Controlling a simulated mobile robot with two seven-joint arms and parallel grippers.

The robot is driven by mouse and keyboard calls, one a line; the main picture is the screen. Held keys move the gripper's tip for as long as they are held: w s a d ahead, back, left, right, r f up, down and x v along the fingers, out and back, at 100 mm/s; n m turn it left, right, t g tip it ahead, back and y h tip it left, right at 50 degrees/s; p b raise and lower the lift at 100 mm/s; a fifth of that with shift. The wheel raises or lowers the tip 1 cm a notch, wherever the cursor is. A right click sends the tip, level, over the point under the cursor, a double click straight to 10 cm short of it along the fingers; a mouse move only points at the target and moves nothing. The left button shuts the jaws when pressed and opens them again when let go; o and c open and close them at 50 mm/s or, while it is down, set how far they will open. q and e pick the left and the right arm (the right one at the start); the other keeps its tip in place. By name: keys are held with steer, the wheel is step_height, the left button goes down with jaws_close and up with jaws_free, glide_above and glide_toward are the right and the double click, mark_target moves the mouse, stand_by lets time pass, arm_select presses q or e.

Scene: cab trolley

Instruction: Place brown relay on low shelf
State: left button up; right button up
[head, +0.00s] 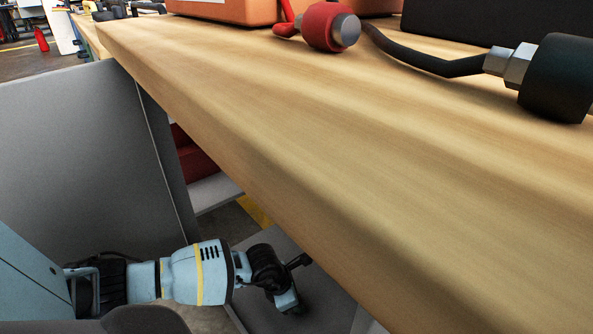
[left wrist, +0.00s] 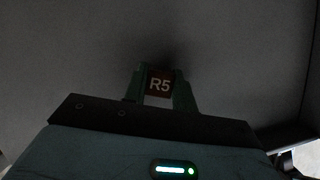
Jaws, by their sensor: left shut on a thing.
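My left gripper (head: 293,285) reaches in from the left, below the wooden top's edge. In the left wrist view the fingers of my left gripper (left wrist: 160,76) are shut on a small brown relay (left wrist: 160,85) marked "R5". The relay is hidden in the head view. A dark grey surface (left wrist: 90,50) fills the wrist view in front of the relay; I cannot tell whether the relay touches it. A grey shelf-like surface (head: 322,296) lies beneath the wooden top around the gripper, partly hidden by the top. My right gripper is not in view.
A grey side panel (head: 90,150) stands at the left. A red connector (head: 330,27) and a black connector (head: 555,78) lie on top near an orange case (head: 225,10). A red thing (head: 195,155) shows underneath.

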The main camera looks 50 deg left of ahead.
arm_select(q)
steer(key=shift+f, duration=0.15)
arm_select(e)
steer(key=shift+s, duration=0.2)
arm_select(q)
steer(key=o, duration=0.9)
steer(key=shift+o, duration=0.2)
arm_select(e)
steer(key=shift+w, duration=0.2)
arm_select(q)
steer(key=shift+s+r+p, duration=0.15)
steer(key=shift+r+p, duration=0.25)
steer(key=shift+p, duration=0.25)
steer(key=p+v, duration=1)
steer(key=v, duration=0.1)
steer(key=shift+r+p, duration=0.2)
steer(key=shift+p, duration=0.1)
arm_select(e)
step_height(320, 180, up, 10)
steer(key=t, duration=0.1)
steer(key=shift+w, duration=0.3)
arm_select(q)
steer(key=shift+s, duration=0.1)
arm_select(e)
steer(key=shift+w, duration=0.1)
